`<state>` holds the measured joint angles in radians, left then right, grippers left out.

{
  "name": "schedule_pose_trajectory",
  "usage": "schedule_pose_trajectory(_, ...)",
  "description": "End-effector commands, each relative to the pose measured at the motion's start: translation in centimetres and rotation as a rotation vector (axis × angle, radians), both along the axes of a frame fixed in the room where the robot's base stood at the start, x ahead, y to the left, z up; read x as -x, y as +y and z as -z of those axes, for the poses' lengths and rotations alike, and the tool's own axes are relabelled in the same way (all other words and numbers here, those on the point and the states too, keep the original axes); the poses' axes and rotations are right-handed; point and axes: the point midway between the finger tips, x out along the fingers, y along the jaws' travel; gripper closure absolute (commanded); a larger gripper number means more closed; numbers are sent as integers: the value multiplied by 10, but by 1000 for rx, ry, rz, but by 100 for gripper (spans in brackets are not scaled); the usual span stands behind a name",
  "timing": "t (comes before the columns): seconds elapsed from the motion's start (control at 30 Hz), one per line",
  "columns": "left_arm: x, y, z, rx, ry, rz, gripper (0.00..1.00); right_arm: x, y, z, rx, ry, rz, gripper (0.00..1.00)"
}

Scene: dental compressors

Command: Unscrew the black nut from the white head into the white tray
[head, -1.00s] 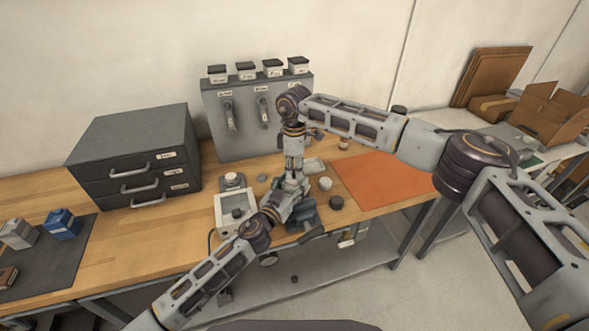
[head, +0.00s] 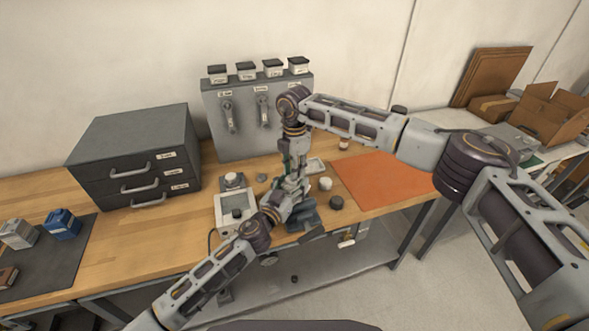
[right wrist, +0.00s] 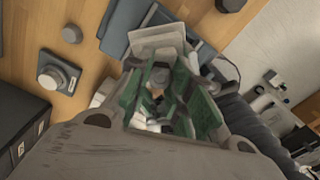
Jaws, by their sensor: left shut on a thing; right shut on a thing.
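My right gripper (head: 291,176) points down over the bench and is shut, with its green-lined fingers (right wrist: 168,98) around a small greyish part (right wrist: 160,76). I take this part for the black nut, but the fingers hide most of it. My left gripper (head: 290,194) comes in from the lower left and is shut just below the right one. It hides what it holds, likely the white head. The white tray (head: 317,165) lies on the bench just right of the right gripper, apart from it.
A white round piece (head: 325,183) and a black round piece (head: 336,202) lie right of the grippers. A white device (head: 236,211) and a knobbed box (head: 233,181) stand left. The orange mat (head: 380,180) is clear. A grey drawer cabinet (head: 135,155) stands farther left.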

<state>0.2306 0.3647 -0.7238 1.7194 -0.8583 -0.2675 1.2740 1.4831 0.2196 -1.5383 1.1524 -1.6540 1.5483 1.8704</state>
Motion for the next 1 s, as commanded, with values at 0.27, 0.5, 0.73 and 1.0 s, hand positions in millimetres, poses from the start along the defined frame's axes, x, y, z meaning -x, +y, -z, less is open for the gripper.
schedule_pose_trajectory(0.27, 0, 0, 1, -1, 2, 1, 100, -1, 0, 0, 0, -1, -217, 100)
schedule_pose_trajectory(0.5, 0, 0, 1, -1, 2, 1, 100, -1, 0, -1, 1, -2, -408, 100)
schedule_pose_trajectory(0.73, 1, 0, 1, -1, 2, 1, 100, -1, 0, -1, 1, -2, -591, 100)
schedule_pose_trajectory(1.0, 1, 0, 1, -1, 2, 1, 100, -1, 0, -1, 1, -2, -805, 100)
